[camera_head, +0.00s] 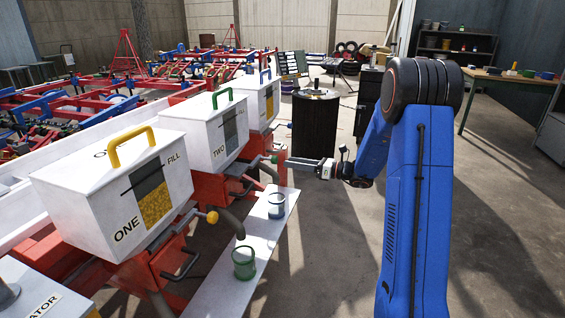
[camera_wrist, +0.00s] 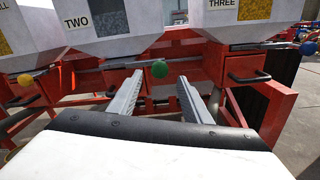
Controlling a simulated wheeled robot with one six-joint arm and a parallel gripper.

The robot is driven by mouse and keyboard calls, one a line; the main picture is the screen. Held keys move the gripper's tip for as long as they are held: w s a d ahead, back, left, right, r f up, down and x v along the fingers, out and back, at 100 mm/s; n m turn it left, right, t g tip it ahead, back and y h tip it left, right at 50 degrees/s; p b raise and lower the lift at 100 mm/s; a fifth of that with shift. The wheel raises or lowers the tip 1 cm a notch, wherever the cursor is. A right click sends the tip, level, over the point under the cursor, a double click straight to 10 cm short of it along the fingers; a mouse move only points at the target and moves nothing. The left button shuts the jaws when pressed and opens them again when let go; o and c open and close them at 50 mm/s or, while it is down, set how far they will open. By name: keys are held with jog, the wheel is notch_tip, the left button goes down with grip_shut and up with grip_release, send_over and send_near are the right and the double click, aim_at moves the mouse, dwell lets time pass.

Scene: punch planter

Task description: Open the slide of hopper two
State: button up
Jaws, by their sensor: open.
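Hopper two (camera_head: 212,140) is a white box with a green handle on top and the label TWO. Its lower part shows in the wrist view (camera_wrist: 108,42). Its slide ends in a green ball knob (camera_wrist: 159,69), on a grey rod under the hopper. The knob also shows in the head view (camera_head: 274,160), close to my fingertips. My gripper (camera_wrist: 160,80) is open and empty. Its two fingers point towards the knob, which appears between and just beyond their tips; I cannot tell whether it is within their reach. The slide plate itself is hidden under the hopper.
Hopper one (camera_head: 92,205), with a yellow handle, stands nearer. Hopper three (camera_head: 258,100), with a blue handle, stands farther. Black pull handles (camera_wrist: 249,77) stick out from the red frame. A white board (camera_head: 215,290) holds a green cup (camera_head: 244,264) and a blue cup (camera_head: 276,207).

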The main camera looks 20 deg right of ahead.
jog(key=v, duration=1)
jog(key=shift+a, duration=0.1)
jog(key=s+a+r+n+g+h, duration=0.2)
jog(key=s+a+n+g, duration=0.2)
jog(key=s+a+n, duration=0.45)
jog(key=s+a+r+n+g+h, duration=0.2)
jog(key=s+a+n+g, duration=0.3)
jog(key=s+a, duration=0.6)
jog(key=s+d+n+t+h, duration=0.1)
jog(key=s+d+n+h, duration=0.2)
jog(key=s, duration=0.8)
jog(key=s+d+n+t+h, duration=0.2)
jog(key=s+d+n+h, duration=0.2)
jog(key=s+n+h, duration=0.3)
jog(key=shift+s+f+n+h, duration=0.3)
jog(key=shift+s+n, duration=2)
jog(key=shift+n, duration=0.05)
jog(key=shift+d, duration=0.1)
